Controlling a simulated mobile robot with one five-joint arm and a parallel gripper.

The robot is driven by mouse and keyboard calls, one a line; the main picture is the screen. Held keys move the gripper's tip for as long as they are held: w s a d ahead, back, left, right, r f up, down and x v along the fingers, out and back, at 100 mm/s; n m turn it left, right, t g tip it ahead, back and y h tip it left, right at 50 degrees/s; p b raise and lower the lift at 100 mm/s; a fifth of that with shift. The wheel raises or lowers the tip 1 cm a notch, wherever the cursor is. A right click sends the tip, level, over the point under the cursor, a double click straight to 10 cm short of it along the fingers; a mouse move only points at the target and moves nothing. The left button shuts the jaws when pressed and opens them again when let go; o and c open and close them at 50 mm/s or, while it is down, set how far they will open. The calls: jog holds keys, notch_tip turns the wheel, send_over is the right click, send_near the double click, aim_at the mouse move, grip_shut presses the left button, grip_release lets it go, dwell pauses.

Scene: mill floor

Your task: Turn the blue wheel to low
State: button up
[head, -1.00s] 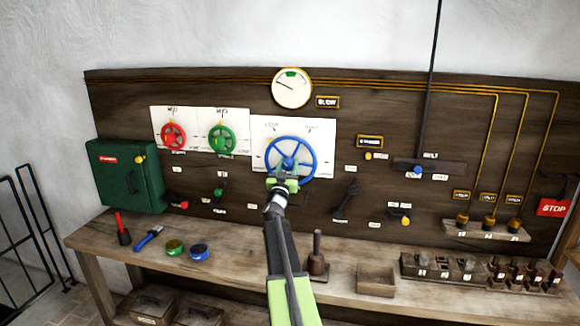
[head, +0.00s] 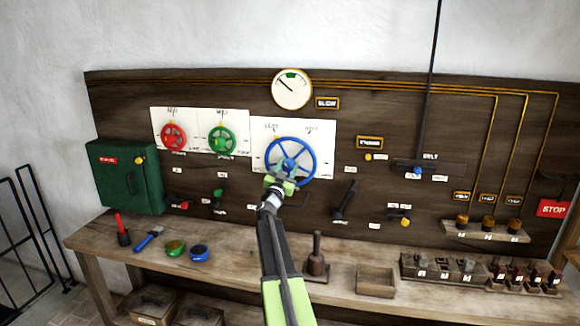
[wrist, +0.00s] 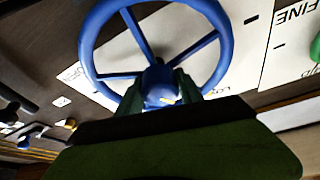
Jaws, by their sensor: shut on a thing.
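The blue wheel (head: 311,151) is mounted on a white plate (head: 325,130) in the middle of the dark board. It has a round rim, several spokes and a central hub. My gripper (head: 288,174) is at the wheel's hub, in front of it. In the wrist view the blue wheel (wrist: 224,50) fills the upper middle, and my gripper (wrist: 160,90) has its two fingers on either side of the blue hub, shut on it. The fingers hide part of the hub and the wheel's lower rim. The small plate lettering is too blurred to read surely.
A red wheel (head: 173,137) and a green wheel (head: 222,139) are to the left. A round gauge (head: 292,89) is above. A dark lever (head: 345,200) is close on the right. The bench below holds a wooden box (head: 375,281) and a handled block (head: 316,262).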

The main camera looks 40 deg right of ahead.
jog(key=shift+w+a, duration=0.1)
jog(key=o, duration=1.3)
jog(key=shift+o, duration=0.2)
jog(key=shift+a+f, duration=0.1)
jog(key=shift+a, duration=0.05)
jog(key=b+v, duration=0.6)
jog(key=v, duration=1.1)
jog(key=shift+s, duration=0.2)
